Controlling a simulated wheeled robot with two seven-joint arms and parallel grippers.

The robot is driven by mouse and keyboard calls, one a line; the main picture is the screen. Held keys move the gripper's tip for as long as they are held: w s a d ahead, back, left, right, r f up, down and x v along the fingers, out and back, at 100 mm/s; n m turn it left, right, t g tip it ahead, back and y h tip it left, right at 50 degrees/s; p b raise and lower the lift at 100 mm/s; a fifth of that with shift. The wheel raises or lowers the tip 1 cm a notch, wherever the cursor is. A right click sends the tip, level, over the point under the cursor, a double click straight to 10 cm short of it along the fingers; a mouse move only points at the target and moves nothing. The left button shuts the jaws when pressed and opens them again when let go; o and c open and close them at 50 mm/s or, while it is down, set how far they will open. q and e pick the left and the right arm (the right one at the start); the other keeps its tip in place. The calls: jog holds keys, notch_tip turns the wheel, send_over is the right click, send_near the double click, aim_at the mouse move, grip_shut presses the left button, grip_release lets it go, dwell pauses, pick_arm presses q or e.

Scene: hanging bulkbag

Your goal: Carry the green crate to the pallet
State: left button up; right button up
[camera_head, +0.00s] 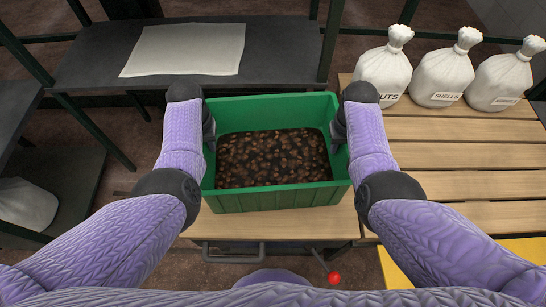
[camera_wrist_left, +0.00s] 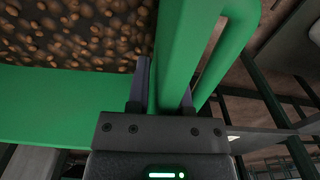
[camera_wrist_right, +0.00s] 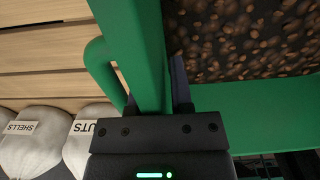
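The green crate (camera_head: 275,203), filled with brown nuts or shells, sits between my arms in the head view, upright. My left gripper (camera_head: 210,130) is shut on its left wall; the left wrist view shows the fingers either side of the wall (camera_wrist_left: 172,60). My right gripper (camera_head: 339,132) is shut on the right wall, which also shows between the fingers in the right wrist view (camera_wrist_right: 148,60). The crate is over a wooden surface (camera_head: 280,227); I cannot tell whether it touches it. The slatted wooden pallet (camera_head: 470,185) is on the right, partly behind my right arm.
Three tied white sacks (camera_head: 443,77) stand along the pallet's far side; its nearer slats are bare. A dark table (camera_head: 280,50) with a flat white sack (camera_head: 187,50) is behind the crate. Dark frame posts (camera_head: 331,40) rise nearby. A yellow surface (camera_head: 398,272) shows at lower right.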

pick_arm(q)
grip_shut()
pick_arm(e)
grip_shut()
jog(key=shift+r, duration=0.1)
dwell(1.0)
